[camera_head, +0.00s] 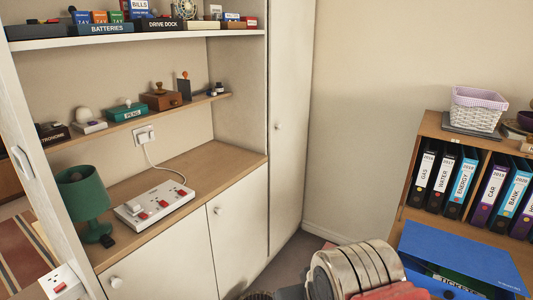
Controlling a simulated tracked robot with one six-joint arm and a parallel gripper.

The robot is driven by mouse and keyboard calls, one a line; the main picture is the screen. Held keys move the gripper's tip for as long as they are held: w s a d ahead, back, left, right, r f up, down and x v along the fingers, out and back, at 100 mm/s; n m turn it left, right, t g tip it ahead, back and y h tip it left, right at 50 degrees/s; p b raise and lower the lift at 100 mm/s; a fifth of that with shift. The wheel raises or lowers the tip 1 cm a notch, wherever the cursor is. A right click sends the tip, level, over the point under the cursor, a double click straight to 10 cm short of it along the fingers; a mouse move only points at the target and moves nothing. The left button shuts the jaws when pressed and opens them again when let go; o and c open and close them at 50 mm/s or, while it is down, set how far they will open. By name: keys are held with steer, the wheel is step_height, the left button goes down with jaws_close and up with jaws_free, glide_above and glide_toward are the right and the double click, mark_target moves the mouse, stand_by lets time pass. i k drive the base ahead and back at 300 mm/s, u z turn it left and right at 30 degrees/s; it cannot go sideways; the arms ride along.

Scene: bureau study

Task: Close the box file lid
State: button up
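A blue box file (460,252) is at the lower right, in front of the bookcase. Its broad blue panel, which looks like the lid, slants with a dark gap beneath it. In the gap a green-and-dark item lettered "TICKETS" shows in part, so the lid looks raised. The file's lower part is cut off by the frame edge. A ringed metal part with red pieces, which looks like my own arm, is just left of the file. My gripper's fingers do not show.
A wooden bookcase (433,130) behind the box file holds several ring binders, with a white basket (474,112) on top. A cabinet on the left carries a power strip (154,205) and a green lamp (84,195). A little floor shows between cabinet and arm.

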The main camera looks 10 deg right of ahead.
mark_target(489, 264)
steer(key=z, duration=0.05)
steer(key=k, duration=0.65)
steer(key=z, duration=0.65)
steer(key=i, duration=1.75)
steer(key=u, duration=0.55)
